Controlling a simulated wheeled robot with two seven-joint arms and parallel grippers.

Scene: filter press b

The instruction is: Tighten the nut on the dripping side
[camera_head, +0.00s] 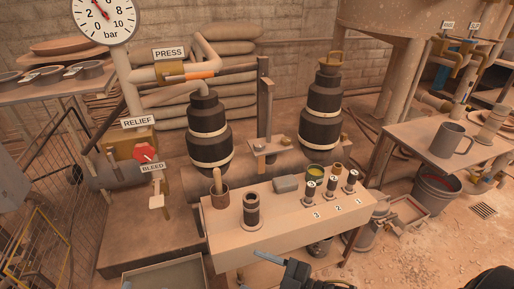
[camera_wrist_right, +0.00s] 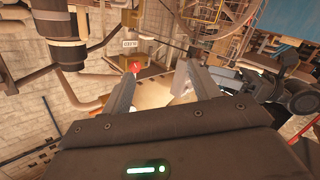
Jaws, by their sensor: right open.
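Two black stacked housings with pale bands stand behind the bench, a left one (camera_head: 208,135) and a right one (camera_head: 321,112) with a brass top. Between them a bracket plate carries small brass fittings, a left one (camera_head: 258,147) and a right one (camera_head: 288,141), which may be nuts. I cannot make out a drip on either side. My right gripper (camera_head: 276,262) is at the bottom of the head view, in front of the bench and apart from the housings. In the right wrist view its two fingers (camera_wrist_right: 160,88) are spread with nothing held. My left gripper is not in view.
A gauge (camera_head: 103,14), a red relief knob (camera_head: 145,153) and PRESS piping stand left. A mug table (camera_head: 405,140) is right.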

